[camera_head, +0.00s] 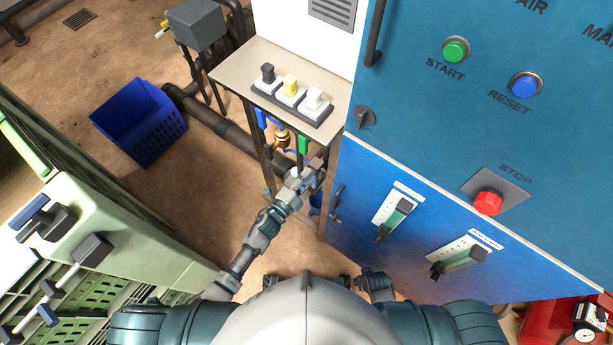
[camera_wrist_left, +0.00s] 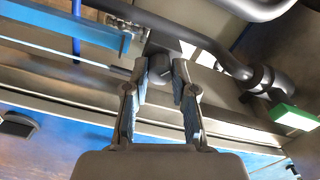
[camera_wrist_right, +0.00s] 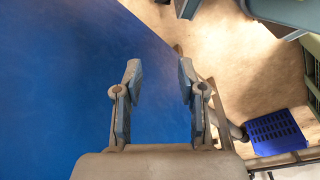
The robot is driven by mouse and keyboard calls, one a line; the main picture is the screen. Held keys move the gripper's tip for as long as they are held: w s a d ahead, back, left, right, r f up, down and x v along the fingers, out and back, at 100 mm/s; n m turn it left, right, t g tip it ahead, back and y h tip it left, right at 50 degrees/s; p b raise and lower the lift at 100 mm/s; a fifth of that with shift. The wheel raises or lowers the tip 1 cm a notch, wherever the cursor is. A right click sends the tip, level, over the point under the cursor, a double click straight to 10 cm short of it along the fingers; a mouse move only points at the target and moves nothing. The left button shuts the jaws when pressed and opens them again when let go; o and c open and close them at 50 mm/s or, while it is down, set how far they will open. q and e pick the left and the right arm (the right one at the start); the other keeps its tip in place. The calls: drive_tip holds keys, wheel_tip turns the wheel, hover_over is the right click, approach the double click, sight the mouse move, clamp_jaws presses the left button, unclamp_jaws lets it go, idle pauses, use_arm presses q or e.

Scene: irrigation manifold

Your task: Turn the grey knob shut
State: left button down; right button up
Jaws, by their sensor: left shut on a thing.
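My left gripper (camera_head: 314,172) reaches in under the small shelf, close to the blue cabinet's left edge. In the left wrist view its two fingers (camera_wrist_left: 159,76) are shut on a dark grey knob (camera_wrist_left: 159,62), one finger on each side. The knob's far side and its setting are hidden. In the head view the gripper covers the place where the knob is. My right gripper (camera_wrist_right: 159,82) is open and empty beside the cabinet's blue face.
Green (camera_head: 303,144) and blue (camera_head: 262,118) valve handles hang beside a brass fitting (camera_head: 282,139). Above them, a shelf (camera_head: 232,76) carries black, yellow and white switches. The blue cabinet (camera_head: 410,135) fills the right. A blue crate (camera_head: 150,148) stands on open floor at left.

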use_arm(q)
drive_tip(key=m+b, duration=0.1)
drive_tip(key=m, duration=0.6)
drive_tip(key=m+b, duration=0.1)
drive_tip(key=m, duration=0.3)
drive_tip(key=shift+s+d+f+b, duration=0.1)
drive_tip(key=shift+s+f+b, duration=0.1)
drive_tip(key=shift+f+b, duration=0.15)
use_arm(e)
wheel_tip(320, 180, up, 7)
drive_tip(key=w, duration=0.1)
drive_tip(key=shift+w+r, duration=0.15)
drive_tip(key=shift+w, duration=0.25)
use_arm(q)
drive_tip(key=shift+f, duration=0.15)
use_arm(e)
drive_tip(key=shift+a, duration=0.1)
use_arm(q)
drive_tip(key=c, duration=0.9)
unclamp_jaws()
drive_tip(key=shift+c, duration=0.2)
drive_tip(key=shift+w+r, duration=0.1)
drive_tip(key=shift+r, duration=0.1)
drive_tip(key=v, duration=1.2)
use_arm(e)
drive_tip(key=shift+r, duration=0.1)
